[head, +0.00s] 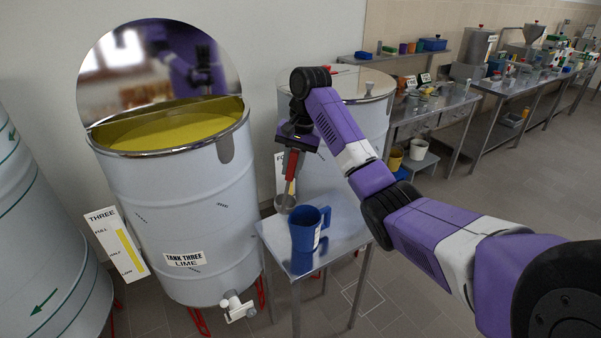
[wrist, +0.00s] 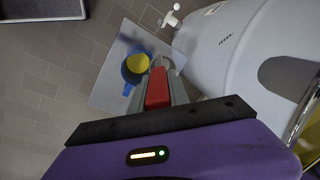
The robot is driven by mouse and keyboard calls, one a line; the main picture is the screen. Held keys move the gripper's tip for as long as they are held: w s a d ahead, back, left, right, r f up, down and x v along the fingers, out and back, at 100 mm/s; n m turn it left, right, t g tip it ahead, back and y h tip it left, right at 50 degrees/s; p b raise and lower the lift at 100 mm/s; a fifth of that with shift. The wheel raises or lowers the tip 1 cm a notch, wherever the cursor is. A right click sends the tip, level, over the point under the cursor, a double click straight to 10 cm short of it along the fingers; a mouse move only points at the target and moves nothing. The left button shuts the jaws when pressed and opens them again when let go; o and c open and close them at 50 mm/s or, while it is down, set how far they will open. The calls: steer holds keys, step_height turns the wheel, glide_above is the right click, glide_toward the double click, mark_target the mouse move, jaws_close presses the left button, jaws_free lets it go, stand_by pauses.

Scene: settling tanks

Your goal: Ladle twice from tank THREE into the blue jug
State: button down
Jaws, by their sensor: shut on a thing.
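My gripper (head: 290,160) is shut on the red handle of a ladle (head: 284,203), whose metal bowl hangs down beside and a little above the blue jug (head: 303,234). In the wrist view the ladle's red handle (wrist: 157,88) points at the jug (wrist: 128,73), with the bowl at the jug's right edge. The jug stands upright on a small metal table and has yellow liquid in it. Whether the bowl holds liquid cannot be told. Tank THREE (head: 180,215), labelled lime, stands left of the table, its lid raised, with yellow liquid inside.
The small metal table (head: 338,236) has bare room around the jug. A closed tank (head: 365,110) stands behind my gripper. Benches with clutter (head: 430,108) line the back right.

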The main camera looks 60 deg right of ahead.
steer(key=shift+w+a+r+g, duration=0.15)
steer(key=shift+w+r+g, duration=0.4)
steer(key=shift+w+g, duration=0.3)
steer(key=shift+r, duration=0.1)
steer(key=shift+r, duration=2.4)
